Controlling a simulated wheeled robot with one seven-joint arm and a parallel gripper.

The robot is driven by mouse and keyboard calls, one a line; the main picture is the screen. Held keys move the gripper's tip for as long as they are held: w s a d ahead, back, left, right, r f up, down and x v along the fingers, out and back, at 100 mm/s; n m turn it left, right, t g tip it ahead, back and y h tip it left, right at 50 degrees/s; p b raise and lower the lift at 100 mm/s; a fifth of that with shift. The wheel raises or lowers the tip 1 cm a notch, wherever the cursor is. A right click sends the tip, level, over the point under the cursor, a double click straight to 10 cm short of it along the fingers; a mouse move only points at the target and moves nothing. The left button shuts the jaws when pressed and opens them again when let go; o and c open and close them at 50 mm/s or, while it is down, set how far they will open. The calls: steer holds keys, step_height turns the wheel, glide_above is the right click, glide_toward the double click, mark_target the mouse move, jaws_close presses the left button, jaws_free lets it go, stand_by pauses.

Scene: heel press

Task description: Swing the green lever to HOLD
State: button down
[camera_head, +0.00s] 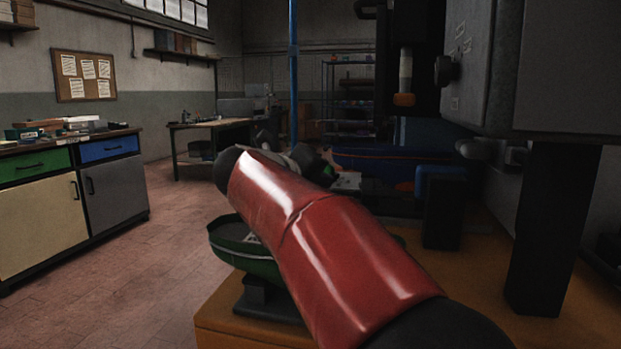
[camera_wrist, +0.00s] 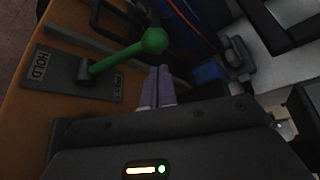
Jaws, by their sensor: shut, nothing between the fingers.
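The green lever (camera_wrist: 118,57) shows in the wrist view, running from a dark pivot at left up and right to a round green knob (camera_wrist: 154,40). It sits on a dark plate (camera_wrist: 65,81) with a HOLD label (camera_wrist: 39,66) at its left end and a second label (camera_wrist: 118,82) at its right end, too blurred to read. The lever leans toward the right, away from HOLD. My gripper (camera_wrist: 161,70) is shut and empty, its fingertips just below the knob in the picture; I cannot tell whether they touch it. In the head view my red arm hides most of this area.
A dark press column (camera_head: 548,230) rises at right. A blue block (camera_wrist: 210,72) lies right of my fingers in the wrist view. The floor at left is open.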

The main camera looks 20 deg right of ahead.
steer(key=x, duration=0.3)
steer(key=shift+w+d, duration=0.1)
steer(key=shift+d, duration=0.1)
steer(key=shift+w+a, duration=0.1)
steer(key=shift+a, duration=0.05)
